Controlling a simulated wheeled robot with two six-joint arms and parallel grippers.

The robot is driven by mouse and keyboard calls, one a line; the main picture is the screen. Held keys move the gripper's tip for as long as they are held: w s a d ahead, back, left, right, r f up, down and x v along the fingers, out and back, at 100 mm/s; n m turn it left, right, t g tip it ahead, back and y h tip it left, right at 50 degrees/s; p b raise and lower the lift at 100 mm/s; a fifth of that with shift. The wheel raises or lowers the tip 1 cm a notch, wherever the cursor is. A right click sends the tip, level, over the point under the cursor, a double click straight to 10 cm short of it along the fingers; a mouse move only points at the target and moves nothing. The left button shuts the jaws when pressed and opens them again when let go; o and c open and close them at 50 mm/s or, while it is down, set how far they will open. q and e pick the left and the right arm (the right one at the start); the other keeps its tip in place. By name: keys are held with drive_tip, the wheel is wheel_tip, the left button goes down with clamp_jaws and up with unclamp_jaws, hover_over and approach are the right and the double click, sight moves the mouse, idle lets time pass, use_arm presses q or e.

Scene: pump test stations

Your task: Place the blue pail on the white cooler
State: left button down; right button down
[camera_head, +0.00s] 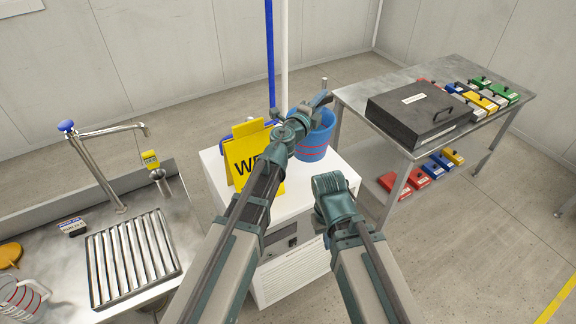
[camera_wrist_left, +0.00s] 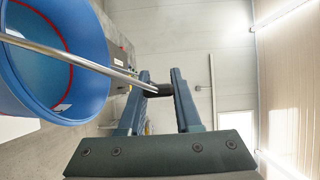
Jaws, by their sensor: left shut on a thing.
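The blue pail (camera_head: 314,136), with red lines around it, is upright at the back right part of the white cooler's (camera_head: 213,166) top. I cannot tell whether its base touches the top. My left gripper (camera_head: 323,99) is above the pail's rim, shut on its metal handle. In the left wrist view the pail (camera_wrist_left: 90,75) fills the left side, and its handle runs to the fingertips of my left gripper (camera_wrist_left: 157,89). My right gripper (camera_head: 328,184) is lower, in front of the pail; its fingers are hidden.
A yellow sign (camera_head: 246,155) stands on the cooler, left of the pail. A sink counter (camera_head: 190,240) with a tap is at left. A metal table (camera_head: 405,78) with a black case (camera_head: 418,112) and several coloured boxes is at right. A blue pipe (camera_head: 270,50) rises behind.

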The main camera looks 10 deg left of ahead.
use_arm(q)
wheel_tip(320, 180, down, 6)
drive_tip(key=b, duration=0.6)
drive_tip(key=shift+f, duration=0.15)
wheel_tip(320, 180, down, 4)
drive_tip(key=b, duration=0.4)
drive_tip(key=c, duration=0.6)
unclamp_jaws()
drive_tip(key=shift+s+r, duration=0.1)
drive_tip(key=shift+r, duration=0.15)
drive_tip(key=v, duration=1.2)
